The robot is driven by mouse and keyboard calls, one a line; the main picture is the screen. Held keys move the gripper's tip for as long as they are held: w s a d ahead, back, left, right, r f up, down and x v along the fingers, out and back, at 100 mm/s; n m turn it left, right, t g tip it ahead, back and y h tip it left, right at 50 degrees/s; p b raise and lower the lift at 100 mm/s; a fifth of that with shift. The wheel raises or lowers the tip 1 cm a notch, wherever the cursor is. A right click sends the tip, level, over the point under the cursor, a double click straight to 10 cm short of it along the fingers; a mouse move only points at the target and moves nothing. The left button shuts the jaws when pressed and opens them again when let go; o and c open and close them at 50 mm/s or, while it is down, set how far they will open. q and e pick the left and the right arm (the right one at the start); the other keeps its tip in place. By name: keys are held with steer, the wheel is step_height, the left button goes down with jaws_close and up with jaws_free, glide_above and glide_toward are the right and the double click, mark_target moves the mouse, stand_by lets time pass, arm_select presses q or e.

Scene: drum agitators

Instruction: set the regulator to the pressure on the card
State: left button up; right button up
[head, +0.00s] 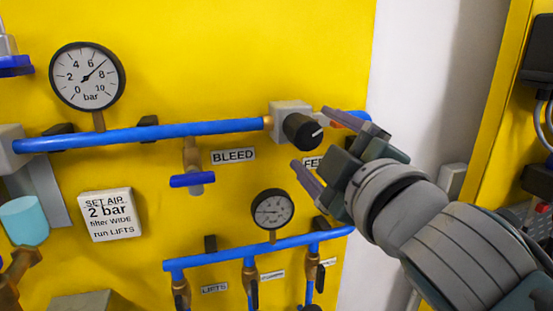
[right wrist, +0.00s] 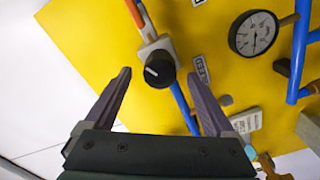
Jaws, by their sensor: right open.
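The regulator has a black knob (head: 303,131) with a white mark, on a grey block (head: 290,108) at the right end of the upper blue pipe. My left gripper is not in view.
A bleed valve with a blue handle (head: 192,180) hangs below the pipe, left of my right gripper. A smaller gauge (head: 271,209) and lower blue pipe (head: 225,254) with several valves sit below. A cyan cup-like part (head: 24,221) is at left.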

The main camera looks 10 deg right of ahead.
steer(key=s+b, duration=0.2)
steer(key=s, duration=0.5)
steer(key=shift+s+d, duration=0.1)
steer(key=s+d+f+m+g, duration=0.3)
steer(key=s+f+m+g, duration=0.85)
steer(key=s+f, duration=0.6)
steer(key=s+r+n+g+p, duration=0.1)
steer(key=s+r+g+p, duration=0.2)
steer(key=r+p, duration=0.9)
steer(key=shift+s+r+p, duration=0.4)
steer(key=shift+s, duration=0.2)
steer(key=shift+a, duration=0.1)
